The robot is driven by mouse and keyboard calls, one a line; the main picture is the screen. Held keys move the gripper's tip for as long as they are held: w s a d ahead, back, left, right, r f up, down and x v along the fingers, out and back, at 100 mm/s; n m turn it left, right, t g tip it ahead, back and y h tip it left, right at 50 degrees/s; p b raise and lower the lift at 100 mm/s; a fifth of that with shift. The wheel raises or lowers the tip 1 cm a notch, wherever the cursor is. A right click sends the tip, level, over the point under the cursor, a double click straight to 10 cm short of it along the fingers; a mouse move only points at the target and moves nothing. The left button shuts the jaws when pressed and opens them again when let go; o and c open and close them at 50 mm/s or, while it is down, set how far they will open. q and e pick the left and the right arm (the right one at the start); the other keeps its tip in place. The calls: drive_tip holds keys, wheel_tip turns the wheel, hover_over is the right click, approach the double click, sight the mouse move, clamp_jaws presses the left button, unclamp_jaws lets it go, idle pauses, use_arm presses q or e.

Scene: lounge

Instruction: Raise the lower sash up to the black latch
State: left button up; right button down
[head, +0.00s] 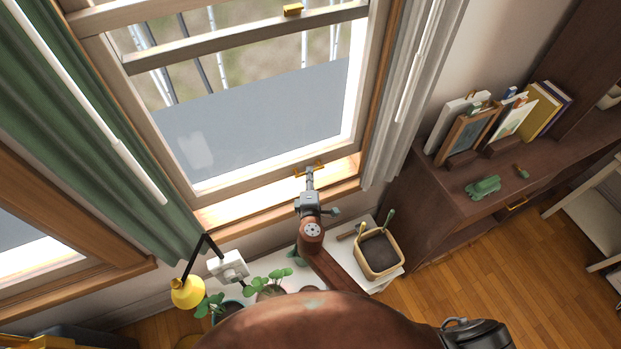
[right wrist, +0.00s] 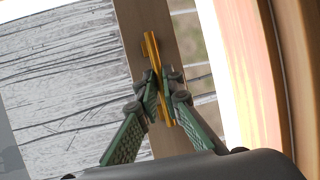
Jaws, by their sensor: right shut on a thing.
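The lower sash (head: 278,179) is a pale wooden frame in the window, and its rail (right wrist: 135,35) also shows in the right wrist view. My right gripper (head: 309,170) is at the bottom rail. In the right wrist view its green-padded fingers (right wrist: 160,100) are shut on a thin brass handle (right wrist: 152,50), which also shows in the head view (head: 321,164). A strip of outdoors shows beside the rail in the right wrist view, so the sash seems a little off the sill. I see no black latch. My left gripper is not in view.
A green curtain (head: 85,120) hangs left and a grey curtain (head: 400,100) right. A brown cabinet (head: 430,215) with frames and books is at right.

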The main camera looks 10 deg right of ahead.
drive_tip(key=shift+r, duration=0.1)
drive_tip(key=c, duration=2.1)
unclamp_jaws()
drive_tip(key=v, duration=1.2)
